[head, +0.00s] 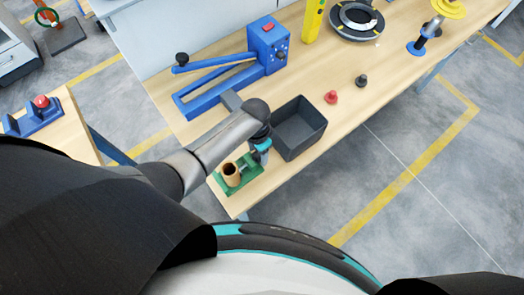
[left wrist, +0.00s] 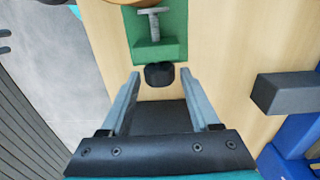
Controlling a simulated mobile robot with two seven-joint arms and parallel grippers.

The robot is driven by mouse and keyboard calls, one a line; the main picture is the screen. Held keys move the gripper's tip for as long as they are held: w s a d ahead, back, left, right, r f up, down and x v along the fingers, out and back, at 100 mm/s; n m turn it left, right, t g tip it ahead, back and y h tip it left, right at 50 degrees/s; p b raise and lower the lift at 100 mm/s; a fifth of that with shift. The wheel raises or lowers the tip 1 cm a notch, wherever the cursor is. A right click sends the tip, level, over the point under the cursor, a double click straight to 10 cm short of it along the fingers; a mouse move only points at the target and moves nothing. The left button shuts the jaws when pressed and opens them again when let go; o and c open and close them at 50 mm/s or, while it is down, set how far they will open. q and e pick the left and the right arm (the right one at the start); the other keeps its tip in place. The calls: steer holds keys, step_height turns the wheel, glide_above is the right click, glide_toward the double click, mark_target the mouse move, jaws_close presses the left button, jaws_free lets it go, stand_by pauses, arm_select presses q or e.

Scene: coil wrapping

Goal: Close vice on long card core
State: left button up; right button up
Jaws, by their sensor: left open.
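The green vice (head: 250,170) stands at the near corner of the wooden table, with the brown card core (head: 231,172) upright at its left end. In the left wrist view the vice (left wrist: 172,20) shows its metal screw (left wrist: 152,22) and a black knob (left wrist: 160,73) at the screw's near end. Only an edge of the core (left wrist: 128,2) shows at the top there. My left gripper (head: 262,153) is beside the vice's right end. In the left wrist view it is open (left wrist: 159,78), its fingertips on either side of the knob; contact is not clear. My right gripper is not in view.
A dark open bin (head: 312,133) stands just right of my left gripper. A blue lever device (head: 266,48) lies behind, its grey bar also at the right in the left wrist view (left wrist: 285,92). Red (head: 331,97) and black (head: 361,81) knobs sit on clear tabletop.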

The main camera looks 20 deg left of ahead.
arm_select(q)
steer(key=shift+s+d+t+y, duration=0.2)
steer(key=shift+t+y, duration=0.2)
steer(key=shift+y, duration=0.15)
steer(key=shift+s+d+t+y, duration=0.1)
steer(key=shift+d+t+y, duration=0.05)
steer(key=shift+t+y, duration=0.35)
steer(key=shift+y, duration=0.45)
steer(key=shift+f+t, duration=0.1)
steer(key=shift+t, duration=0.2)
steer(key=shift+s+d+f+t+y+b, duration=0.1)
steer(key=shift+d+f+t+y+b, duration=0.1)
steer(key=shift+t+y+b, duration=0.3)
steer(key=shift+s+d+t+y+b, duration=0.1)
steer(key=shift+t+y+b, duration=0.25)
steer(key=shift+y, duration=0.25)
steer(key=shift+t+y, duration=0.25)
steer(key=shift+y, duration=0.15)
steer(key=shift+r, duration=0.1)
